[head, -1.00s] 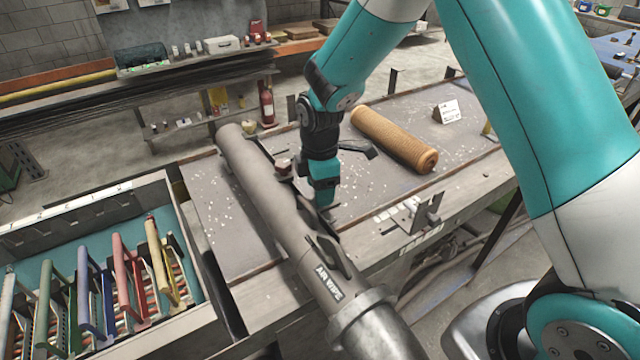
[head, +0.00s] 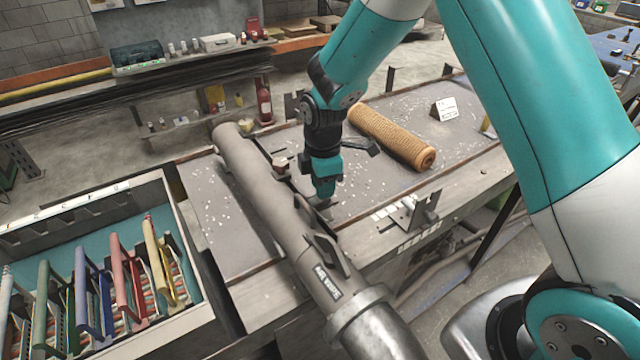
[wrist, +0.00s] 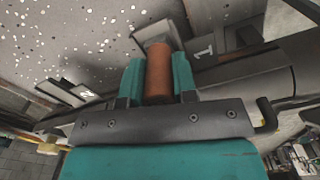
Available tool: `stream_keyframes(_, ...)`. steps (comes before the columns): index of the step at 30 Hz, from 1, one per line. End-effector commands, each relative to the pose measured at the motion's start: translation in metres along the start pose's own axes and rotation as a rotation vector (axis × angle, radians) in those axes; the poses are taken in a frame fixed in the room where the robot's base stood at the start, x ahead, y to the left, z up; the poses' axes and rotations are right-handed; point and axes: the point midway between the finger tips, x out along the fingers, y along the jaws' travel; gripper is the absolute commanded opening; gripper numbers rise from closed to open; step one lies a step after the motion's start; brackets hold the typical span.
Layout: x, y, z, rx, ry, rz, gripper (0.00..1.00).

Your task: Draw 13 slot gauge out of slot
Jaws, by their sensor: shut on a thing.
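My gripper (wrist: 158,82) has its two teal fingers closed on the sides of a copper-brown round handle (wrist: 158,72) in the wrist view. A grey block-like end (wrist: 152,33) shows beyond the handle; I take this to be the slot gauge. In the head view my gripper (head: 323,197) points down just right of the long grey tube (head: 258,205), and the gauge there is mostly hidden by the gripper. I cannot tell whether the gauge still sits in its slot. A plate marked 1 (wrist: 204,48) is beside the handle.
A small brown-topped piece (head: 281,164) stands at the tube farther back. A tan mesh roll (head: 395,138) lies on the bench right of the arm. A crate (head: 190,328) with several coloured handled pieces stands at left. A metal bracket (head: 410,212) is on the bench's front edge.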

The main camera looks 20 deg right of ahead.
Motion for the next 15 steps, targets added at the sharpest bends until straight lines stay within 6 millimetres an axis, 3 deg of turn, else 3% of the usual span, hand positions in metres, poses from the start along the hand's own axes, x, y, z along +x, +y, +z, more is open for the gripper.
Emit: stream_keyframes(15, -0.0001, 0.0033, 0.0117, -0.013, 0.0, 0.0, 0.01)
